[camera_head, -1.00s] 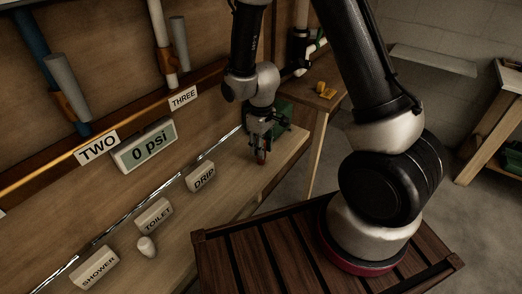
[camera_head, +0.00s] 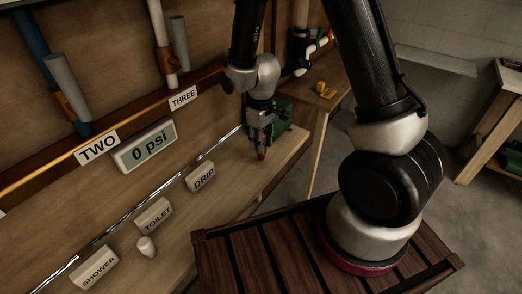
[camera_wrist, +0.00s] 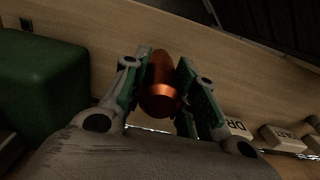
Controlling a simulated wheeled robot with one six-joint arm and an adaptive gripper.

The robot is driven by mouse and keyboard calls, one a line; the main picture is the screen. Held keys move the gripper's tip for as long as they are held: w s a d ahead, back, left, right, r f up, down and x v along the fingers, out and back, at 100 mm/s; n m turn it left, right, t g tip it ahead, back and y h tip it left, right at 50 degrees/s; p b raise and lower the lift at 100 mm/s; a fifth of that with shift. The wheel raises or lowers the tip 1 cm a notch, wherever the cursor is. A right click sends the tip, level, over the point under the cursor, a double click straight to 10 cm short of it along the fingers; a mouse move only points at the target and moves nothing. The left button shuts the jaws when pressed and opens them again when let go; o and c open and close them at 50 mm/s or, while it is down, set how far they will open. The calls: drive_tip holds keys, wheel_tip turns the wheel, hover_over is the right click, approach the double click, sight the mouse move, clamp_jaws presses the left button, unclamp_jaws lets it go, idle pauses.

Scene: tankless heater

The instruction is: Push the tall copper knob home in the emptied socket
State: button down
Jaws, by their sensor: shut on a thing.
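My gripper (camera_head: 261,152) points down over the right end of the wooden bench, beyond the DRIP block. It is shut on a copper knob (camera_wrist: 162,88), which sits between the two fingers in the wrist view. In the head view only the knob's reddish lower tip (camera_head: 261,155) shows below the fingers, close to the bench top. I cannot tell whether it touches the bench. I cannot make out a socket under it; the fingers and knob cover that spot.
A green box (camera_wrist: 42,85) stands close beside my gripper. DRIP (camera_head: 201,177), TOILET (camera_head: 154,215) and SHOWER (camera_head: 95,268) blocks line the bench, with a small white knob (camera_head: 147,247) near TOILET. A gauge (camera_head: 145,145) reads 0 psi. A side table (camera_head: 318,92) holds small yellow things.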

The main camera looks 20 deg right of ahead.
drive_tip(key=shift+r, duration=2.45)
